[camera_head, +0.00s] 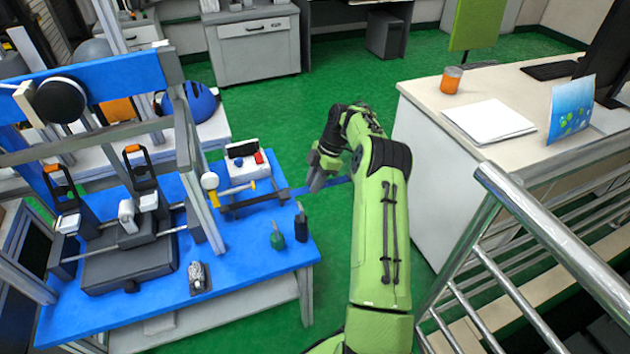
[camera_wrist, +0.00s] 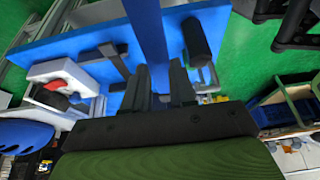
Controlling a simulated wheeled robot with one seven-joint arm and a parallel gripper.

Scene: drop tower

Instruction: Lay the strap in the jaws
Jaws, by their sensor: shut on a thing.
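A long flat blue strap (camera_wrist: 147,35) runs from the top of the wrist view down between the fingers of my gripper (camera_wrist: 160,84). In the head view my gripper (camera_head: 317,180) is shut on the strap (camera_head: 338,182), just off the right edge of the blue table. The strap's left part lies against the blue table top, so its far end is hard to make out. A dark bar with upright ends (camera_head: 240,200) is on the table left of my gripper; it also shows in the wrist view (camera_wrist: 112,62). I cannot tell whether this bar is the jaws.
A white desk (camera_head: 425,130) and metal railing (camera_head: 520,205) stand right.

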